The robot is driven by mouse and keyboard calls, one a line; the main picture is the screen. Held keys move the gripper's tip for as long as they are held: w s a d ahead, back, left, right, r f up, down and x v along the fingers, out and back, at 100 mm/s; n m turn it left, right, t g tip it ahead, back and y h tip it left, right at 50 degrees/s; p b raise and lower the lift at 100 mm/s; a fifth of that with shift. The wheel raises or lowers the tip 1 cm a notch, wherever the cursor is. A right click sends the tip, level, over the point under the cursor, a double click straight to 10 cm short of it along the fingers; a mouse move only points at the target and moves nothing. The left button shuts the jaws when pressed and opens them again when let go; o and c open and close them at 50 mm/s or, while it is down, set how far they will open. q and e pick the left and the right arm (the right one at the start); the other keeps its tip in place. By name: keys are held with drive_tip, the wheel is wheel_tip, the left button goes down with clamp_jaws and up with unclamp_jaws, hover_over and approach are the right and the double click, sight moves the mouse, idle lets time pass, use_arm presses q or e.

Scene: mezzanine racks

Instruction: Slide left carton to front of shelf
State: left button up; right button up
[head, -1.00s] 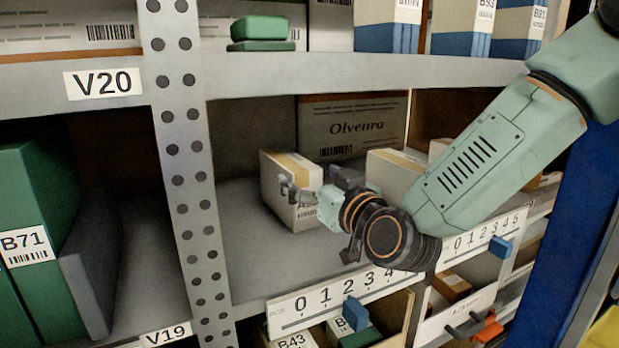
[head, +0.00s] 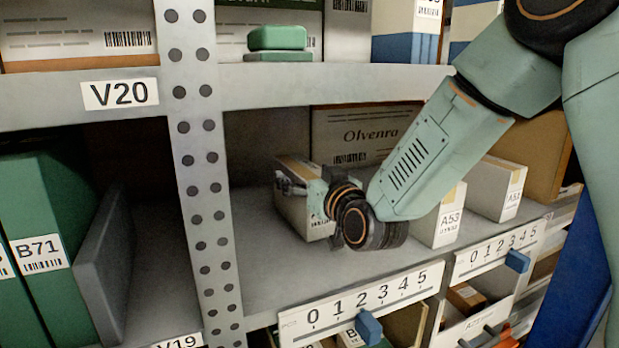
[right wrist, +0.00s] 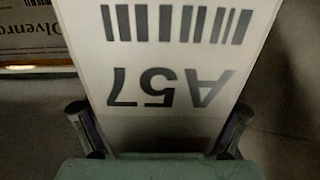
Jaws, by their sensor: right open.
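The left carton (head: 292,214) is a pale box with a tan top, standing upright on the grey middle shelf, back from the front edge. Its A57 label (right wrist: 165,80) fills the right wrist view, upside down. My right gripper (head: 308,183) is at the carton's front end. It is open, with one finger on each side of the carton, as the right wrist view (right wrist: 158,130) shows; I cannot tell whether the fingers touch it. The wrist hides much of the carton's front face in the head view. My left gripper is not in view.
Cartons A53 (head: 446,222) and A51 (head: 510,195) stand to the right. A perforated post (head: 199,170) stands left, and the upper shelf beam (head: 300,87) runs above. The shelf is clear in front. A numbered rail (head: 370,298) lines its edge.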

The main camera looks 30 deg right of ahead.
drive_tip(key=shift+s+a+r, duration=0.25)
drive_tip(key=shift+s+r, duration=0.05)
drive_tip(key=shift+s, duration=0.2)
drive_tip(key=c, duration=0.3)
drive_tip(key=shift+c, duration=0.7)
drive_tip(key=shift+w+d+f, duration=0.15)
drive_tip(key=shift+w+f, duration=0.1)
drive_tip(key=shift+w, duration=0.1)
drive_tip(key=c, duration=0.5)
drive_tip(key=shift+s, duration=0.2)
drive_tip(key=c, duration=0.6)
